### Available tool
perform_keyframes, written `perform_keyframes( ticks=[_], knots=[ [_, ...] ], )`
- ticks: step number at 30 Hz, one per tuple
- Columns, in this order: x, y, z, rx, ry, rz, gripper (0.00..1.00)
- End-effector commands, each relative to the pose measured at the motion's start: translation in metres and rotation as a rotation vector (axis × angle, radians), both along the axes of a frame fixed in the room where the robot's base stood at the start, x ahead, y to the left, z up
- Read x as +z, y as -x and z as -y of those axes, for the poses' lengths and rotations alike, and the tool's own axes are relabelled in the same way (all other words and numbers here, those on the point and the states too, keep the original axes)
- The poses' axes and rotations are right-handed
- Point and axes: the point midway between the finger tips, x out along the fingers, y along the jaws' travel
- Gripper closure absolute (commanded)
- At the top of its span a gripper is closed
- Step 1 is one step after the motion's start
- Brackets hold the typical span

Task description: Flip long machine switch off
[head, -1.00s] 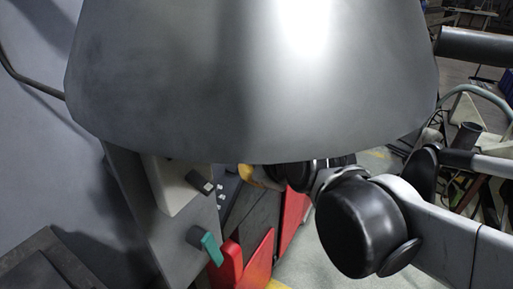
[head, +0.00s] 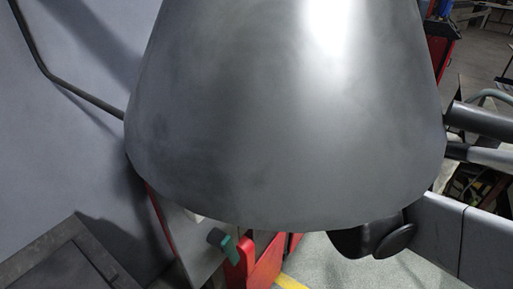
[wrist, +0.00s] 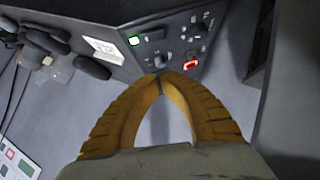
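In the wrist view, a dark control panel (wrist: 172,45) carries small buttons and knobs, with a lit green button (wrist: 134,40) and a lit red one (wrist: 191,66). A stubby dark knob (wrist: 159,62) sits at its lower edge, just beyond my fingertips. My gripper (wrist: 161,77) has yellow fingers whose tips meet, with nothing visible between them; contact with the knob cannot be told. In the head view, a teal-handled switch (head: 222,241) sticks out of a grey box. Which control is the long switch is unclear. My gripper is hidden in the head view.
A large grey metal cone (head: 280,130) blocks most of the head view. Red panels (head: 262,262) stand beside the teal handle.

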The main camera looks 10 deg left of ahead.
Motion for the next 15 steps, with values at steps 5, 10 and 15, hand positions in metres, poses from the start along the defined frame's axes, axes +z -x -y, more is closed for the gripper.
perform_keyframes(
  ticks=[5,10,15],
  knots=[
    [-0.007,-0.006,-0.005,0.0,0.0,0.0,1.0],
    [-0.027,-0.023,-0.02,0.001,-0.001,0.0,1.0],
    [-0.05,-0.046,-0.04,0.0,0.0,0.0,1.0]
  ],
)
